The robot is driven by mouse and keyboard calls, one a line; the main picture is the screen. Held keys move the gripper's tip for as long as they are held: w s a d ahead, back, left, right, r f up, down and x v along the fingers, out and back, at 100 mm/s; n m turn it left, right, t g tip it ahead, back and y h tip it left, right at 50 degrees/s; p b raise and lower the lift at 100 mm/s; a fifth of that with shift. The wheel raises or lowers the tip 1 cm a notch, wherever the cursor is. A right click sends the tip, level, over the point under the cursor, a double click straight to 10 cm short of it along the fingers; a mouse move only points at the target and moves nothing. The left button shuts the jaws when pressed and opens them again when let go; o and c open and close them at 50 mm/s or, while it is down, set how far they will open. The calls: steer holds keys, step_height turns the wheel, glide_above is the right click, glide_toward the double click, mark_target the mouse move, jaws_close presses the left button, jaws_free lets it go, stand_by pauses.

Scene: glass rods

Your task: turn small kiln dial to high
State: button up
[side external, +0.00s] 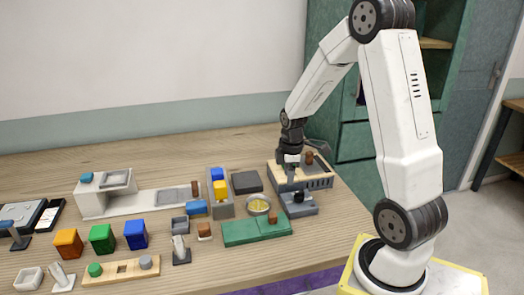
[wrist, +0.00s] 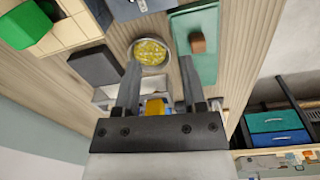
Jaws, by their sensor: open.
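The small kiln, a grey vented body (side external: 320,183) with a pale tiled top, stands at the right of the table in the side view. A low grey block (side external: 300,209) with a black knob (side external: 298,196), which looks like the dial, sits at its front. The knob's setting is too small to read. My gripper (side external: 291,172) hangs over the kiln area, pointing down. In the wrist view my gripper (wrist: 159,65) has its fingers apart with nothing held. The tiled top (wrist: 75,25) shows at upper left there, with a green piece (wrist: 27,25) on it.
A dish of yellow bits (side external: 258,205), a green tray (side external: 245,232) with a brown block (side external: 272,217), and a dark box (side external: 246,182) stand left of the kiln. Coloured blocks and small fixtures crowd the table further left. The table's front right corner is clear.

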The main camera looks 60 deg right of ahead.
steer(key=n, duration=0.2)
glide_above(300, 191)
steer(key=shift+f, duration=0.45)
steer(key=shift+f, duration=0.15)
steer(key=shift+f, duration=3.75)
jaws_close()
